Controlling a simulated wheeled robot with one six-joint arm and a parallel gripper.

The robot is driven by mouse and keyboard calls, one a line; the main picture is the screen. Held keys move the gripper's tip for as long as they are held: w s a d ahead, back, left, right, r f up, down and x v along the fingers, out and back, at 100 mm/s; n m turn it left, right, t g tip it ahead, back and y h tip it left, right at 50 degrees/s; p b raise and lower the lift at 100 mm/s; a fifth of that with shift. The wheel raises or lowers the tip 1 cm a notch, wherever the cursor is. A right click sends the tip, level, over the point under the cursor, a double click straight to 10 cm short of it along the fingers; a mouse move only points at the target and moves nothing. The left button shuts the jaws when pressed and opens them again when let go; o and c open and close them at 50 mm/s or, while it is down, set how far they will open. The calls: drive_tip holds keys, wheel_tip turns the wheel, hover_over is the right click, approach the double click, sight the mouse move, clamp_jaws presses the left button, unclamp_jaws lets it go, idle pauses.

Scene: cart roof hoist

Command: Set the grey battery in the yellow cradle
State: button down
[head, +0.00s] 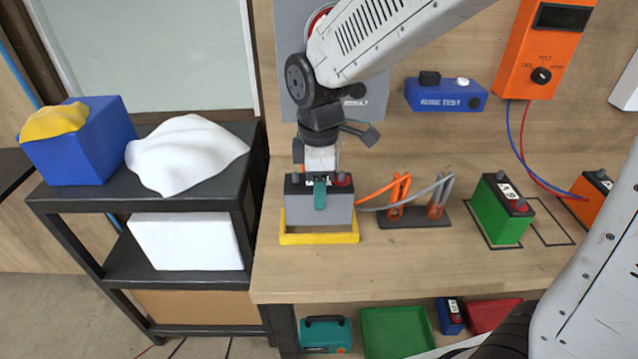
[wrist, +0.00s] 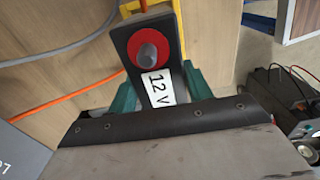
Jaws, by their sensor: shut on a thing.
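The grey battery (head: 305,208) is upright, with a black top, a red terminal and a dark terminal. My gripper (head: 320,194) is shut on it from above, a teal finger showing on its front face. The yellow cradle (head: 319,239) lies on the bench directly below. A strip of wood shows between the battery's lower edge and the cradle's front bar, so the battery looks slightly raised; exact contact is unclear. The wrist view shows the battery's black top (wrist: 133,40) with a "12 V" label between teal fingers, and part of the yellow cradle (wrist: 205,20) beyond.
Orange and grey clamps on a dark stand (head: 415,218) are just right of the cradle, their cables reaching close to the battery. A green battery (head: 503,220) stands farther right. A black shelf (head: 190,180) is at left. Bench front is clear.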

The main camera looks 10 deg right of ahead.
drive_tip(key=shift+f, duration=1.85)
drive_tip(key=c, duration=0.6)
unclamp_jaws()
drive_tip(key=shift+o, duration=0.2)
wheel_tip(320, 180, up, 8)
drive_tip(key=shift+f, duration=0.1)
drive_tip(key=shift+s+m, duration=0.15)
drive_tip(key=shift+m, duration=0.45)
drive_tip(key=s+d+r+m, duration=0.2)
drive_tip(key=s+d+m, duration=0.5)
drive_tip(key=s, duration=0.2)
drive_tip(key=s+d+r+m+t, duration=0.1)
drive_tip(key=s+d+r+m, duration=0.2)
drive_tip(key=s+d+m, duration=0.4)
drive_tip(key=s+d, duration=0.1)
drive_tip(key=s, duration=0.2)
drive_tip(key=shift+s+d+r+m, duration=0.2)
drive_tip(key=shift+d+m, duration=0.05)
drive_tip(key=shift+m, duration=0.05)
